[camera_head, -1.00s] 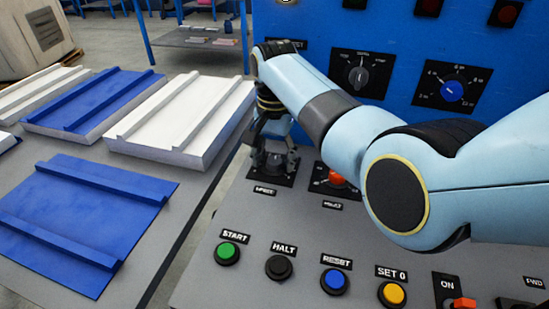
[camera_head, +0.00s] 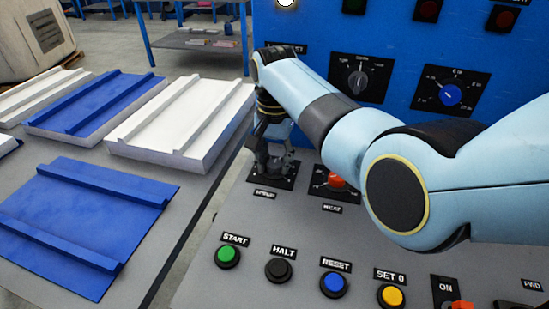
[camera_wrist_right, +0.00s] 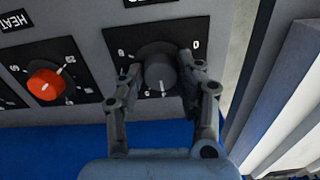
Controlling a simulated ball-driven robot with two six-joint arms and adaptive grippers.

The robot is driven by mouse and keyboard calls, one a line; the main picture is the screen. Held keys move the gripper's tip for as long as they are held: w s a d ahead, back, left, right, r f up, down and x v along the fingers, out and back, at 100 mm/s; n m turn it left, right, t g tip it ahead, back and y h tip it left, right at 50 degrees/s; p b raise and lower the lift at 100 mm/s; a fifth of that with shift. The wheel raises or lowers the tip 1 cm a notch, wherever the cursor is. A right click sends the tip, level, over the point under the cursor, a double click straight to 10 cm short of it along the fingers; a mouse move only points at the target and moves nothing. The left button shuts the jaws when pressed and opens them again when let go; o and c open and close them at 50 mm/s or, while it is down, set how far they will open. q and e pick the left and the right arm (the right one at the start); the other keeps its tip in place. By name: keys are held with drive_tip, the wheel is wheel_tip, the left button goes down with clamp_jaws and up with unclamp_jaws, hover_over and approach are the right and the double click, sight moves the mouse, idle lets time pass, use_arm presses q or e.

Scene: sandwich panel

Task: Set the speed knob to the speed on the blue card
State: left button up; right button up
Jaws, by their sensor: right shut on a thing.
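The dark grey speed knob (camera_wrist_right: 160,72) sits on a black dial plate with white marks and a "0" at its upper right in the right wrist view. A white line on the knob points down in that view. My right gripper (camera_wrist_right: 158,84) has a finger on each side of the knob and is shut on it. In the head view my right gripper (camera_head: 272,165) is over the knob's plate (camera_head: 286,182) and hides most of the knob. I see no blue card. My left gripper is out of view.
A red knob (camera_head: 336,181) sits just right of the speed plate. Push buttons, including the green START button (camera_head: 227,257), line the front of the console. Blue and white panels (camera_head: 110,210) lie on the table at left. My right arm covers the console's right part.

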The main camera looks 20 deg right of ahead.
sight(274, 163)
drive_tip(key=shift+r+n+p, duration=0.25)
drive_tip(key=shift+n+p, duration=0.7)
drive_tip(key=shift+n, duration=0.05)
drive_tip(key=n+p, duration=0.2)
drive_tip(key=shift+n, duration=0.4)
drive_tip(key=n+p, duration=0.1)
drive_tip(key=n, duration=0.2)
drive_tip(key=shift+f, duration=0.1)
drive_tip(key=shift+w+f+n+p, duration=0.1)
drive_tip(key=shift+n+p, duration=0.55)
drive_tip(key=shift+n, duration=1.05)
drive_tip(key=o, duration=1.1)
drive_tip(key=shift+o, duration=0.2)
wheel_tip(274, 163, up, 12)
